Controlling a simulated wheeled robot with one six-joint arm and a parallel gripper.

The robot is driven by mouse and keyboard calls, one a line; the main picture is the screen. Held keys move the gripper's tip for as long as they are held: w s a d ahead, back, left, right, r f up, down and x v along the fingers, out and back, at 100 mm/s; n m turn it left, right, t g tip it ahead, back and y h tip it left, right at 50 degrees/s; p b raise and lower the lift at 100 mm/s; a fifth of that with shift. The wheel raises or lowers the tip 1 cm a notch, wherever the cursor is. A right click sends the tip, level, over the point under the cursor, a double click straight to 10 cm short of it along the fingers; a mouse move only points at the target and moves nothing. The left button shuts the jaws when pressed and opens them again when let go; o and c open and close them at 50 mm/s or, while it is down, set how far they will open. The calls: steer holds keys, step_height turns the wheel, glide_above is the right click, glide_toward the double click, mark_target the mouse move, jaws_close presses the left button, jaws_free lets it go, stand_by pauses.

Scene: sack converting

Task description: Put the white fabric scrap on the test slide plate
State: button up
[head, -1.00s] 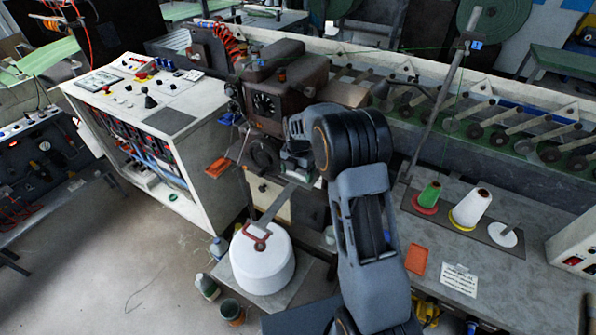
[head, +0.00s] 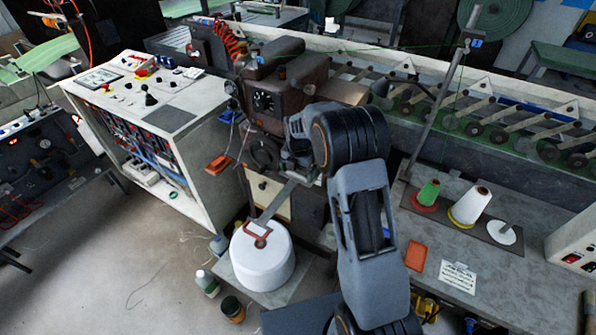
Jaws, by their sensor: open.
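My gripper (head: 293,172) is at the end of my dark arm, in front of the brown machine. It is small in the view and partly hidden by my wrist, and nothing clearly shows between its fingers. Below it, a grey flat strip (head: 278,203) with a reddish frame (head: 256,229) at its lower end reaches over the top of a white round drum (head: 264,264). This strip may be the test slide plate, but I cannot tell for sure. I cannot make out the white fabric scrap with certainty.
The brown machine (head: 290,88) stands behind my gripper. A white control cabinet (head: 205,172) is at left. Thread cones (head: 470,207), an orange pad (head: 415,256) and a white card (head: 458,278) lie on the right bench. Bottles (head: 207,283) stand on the floor by the drum.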

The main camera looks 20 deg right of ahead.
step_height(320, 180, up, 12)
steer(key=b, duration=0.2)
steer(key=s+r+m+t, duration=0.2)
steer(key=s+r+m, duration=0.4)
steer(key=s+m, duration=0.6)
steer(key=s+f+m+t, duration=0.2)
steer(key=s+m, duration=1.1)
steer(key=m, duration=0.2)
steer(key=shift+s+f, duration=0.3)
steer(key=shift+s, duration=0.1)
steer(key=shift+c, duration=0.2)
